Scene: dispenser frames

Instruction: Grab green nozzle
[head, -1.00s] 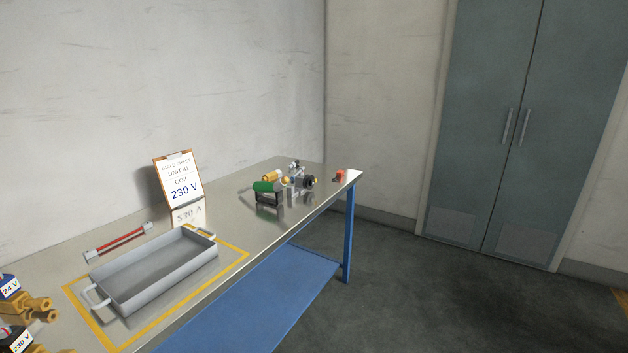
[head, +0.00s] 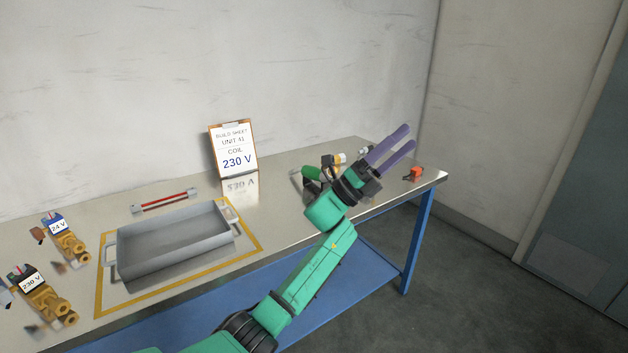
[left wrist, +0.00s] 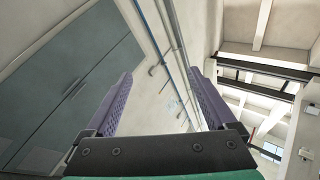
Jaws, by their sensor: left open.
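The green nozzle (head: 311,172) lies among a small group of parts toward the right end of the metal table, partly hidden by my left wrist. My left gripper (head: 407,137) is open and empty, its two purple fingers pointing up and right, past the nozzle and apart from it. In the left wrist view the open fingers (left wrist: 162,78) have nothing between them; they face walls and ceiling, and the nozzle does not show there. My right gripper is not in view.
A grey tray (head: 120,262) sits inside a yellow outline on the table. Brass valves with 24 V (head: 66,243) and 230 V (head: 45,299) labels stand at left. A build sheet (head: 233,150) reads 230 V. A small red part (head: 414,173) is near the right end.

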